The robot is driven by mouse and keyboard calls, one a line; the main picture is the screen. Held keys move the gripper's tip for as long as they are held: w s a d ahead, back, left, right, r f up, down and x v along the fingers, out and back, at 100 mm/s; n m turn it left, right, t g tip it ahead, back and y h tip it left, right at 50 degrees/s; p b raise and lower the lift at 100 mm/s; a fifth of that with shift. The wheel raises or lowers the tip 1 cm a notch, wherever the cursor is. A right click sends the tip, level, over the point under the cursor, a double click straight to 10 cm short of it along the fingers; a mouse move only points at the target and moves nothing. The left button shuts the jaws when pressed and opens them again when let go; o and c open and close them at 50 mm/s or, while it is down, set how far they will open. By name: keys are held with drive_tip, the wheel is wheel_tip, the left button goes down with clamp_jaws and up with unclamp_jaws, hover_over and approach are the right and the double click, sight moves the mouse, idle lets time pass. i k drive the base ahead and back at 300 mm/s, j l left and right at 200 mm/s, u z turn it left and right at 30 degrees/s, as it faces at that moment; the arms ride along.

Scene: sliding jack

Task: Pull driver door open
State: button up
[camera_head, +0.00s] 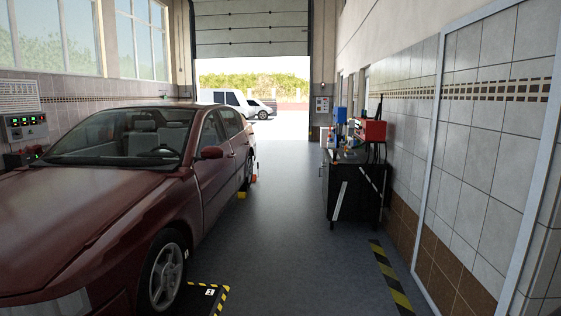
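A dark red car (95,210) stands on the left with its front toward me. Its front side door (213,178), the driver door by the steering wheel (165,149) seen through the windshield, faces the aisle and looks closed. A red side mirror (211,153) sticks out at the door's front edge. The door handle is too small to make out clearly. My gripper and arm are not in view.
The grey floor aisle (260,215) beside the car is clear. A dark workbench (350,190) with a red box (372,130) stands at right. A black-yellow edged plate (208,296) lies by the front wheel. Small yellow and orange items (242,195) lie near the rear wheel.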

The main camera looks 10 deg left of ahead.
sight(215, 170)
drive_tip(key=i+u, duration=0.1)
drive_tip(key=i, duration=4.6)
drive_tip(key=i+j+u, duration=0.1)
drive_tip(key=i+u, duration=0.25)
drive_tip(key=i, duration=0.3)
drive_tip(key=i+u, duration=0.35)
drive_tip(key=i, duration=0.25)
drive_tip(key=i+l+u, duration=0.3)
drive_tip(key=i, duration=0.35)
drive_tip(key=i+u, duration=0.4)
drive_tip(key=i, duration=0.25)
drive_tip(key=i+l+u, duration=0.2)
drive_tip(key=i+u, duration=0.2)
drive_tip(key=i, duration=0.3)
